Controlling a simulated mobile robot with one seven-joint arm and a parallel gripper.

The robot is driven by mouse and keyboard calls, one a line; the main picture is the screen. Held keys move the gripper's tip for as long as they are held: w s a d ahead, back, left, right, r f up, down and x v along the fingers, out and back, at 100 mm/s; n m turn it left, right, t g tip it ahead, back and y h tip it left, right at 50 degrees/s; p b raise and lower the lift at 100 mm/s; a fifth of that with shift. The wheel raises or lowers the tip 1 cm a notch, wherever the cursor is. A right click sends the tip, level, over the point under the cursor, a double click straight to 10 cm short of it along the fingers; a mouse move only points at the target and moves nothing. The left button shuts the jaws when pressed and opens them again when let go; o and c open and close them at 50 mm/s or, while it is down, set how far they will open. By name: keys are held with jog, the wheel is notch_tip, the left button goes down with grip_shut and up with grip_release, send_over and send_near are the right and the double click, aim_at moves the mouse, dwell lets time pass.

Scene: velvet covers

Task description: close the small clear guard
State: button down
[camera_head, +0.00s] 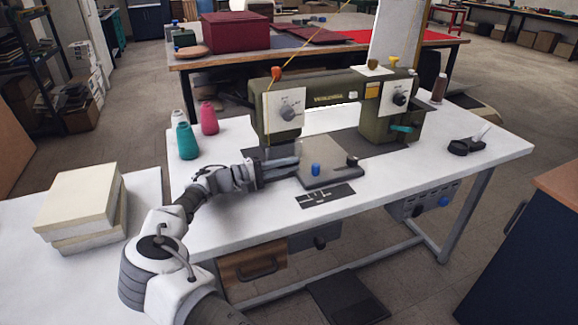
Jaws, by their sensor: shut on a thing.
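The olive-green sewing machine (328,104) stands on the white table. My gripper (297,167) reaches in from the left, below the machine's left head and beside the grey plate. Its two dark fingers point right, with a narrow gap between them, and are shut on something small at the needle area. This appears to be the small clear guard, but the guard is too small and clear to make out, so I cannot tell its angle. A blue knob (315,169) stands on the grey plate (330,177), just right of my fingertips.
Teal (187,142) and pink (209,117) thread cones stand left of the machine. A dark marked card (326,195) lies in front of the plate. A black holder (466,146) is at the right. The table's front right is clear.

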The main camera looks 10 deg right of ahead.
jog(key=shift+a+f, duration=0.1)
jog(key=shift+f, duration=0.05)
jog(key=c, duration=0.9)
grip_release()
jog(key=shift+w, duration=0.1)
jog(key=s+a, duration=0.1)
jog(key=a, duration=0.4)
jog(key=s+a+p, duration=0.1)
jog(key=a, duration=0.5)
jog(key=s+a+p, duration=0.1)
jog(key=a, duration=0.5)
jog(key=shift+s, duration=0.15)
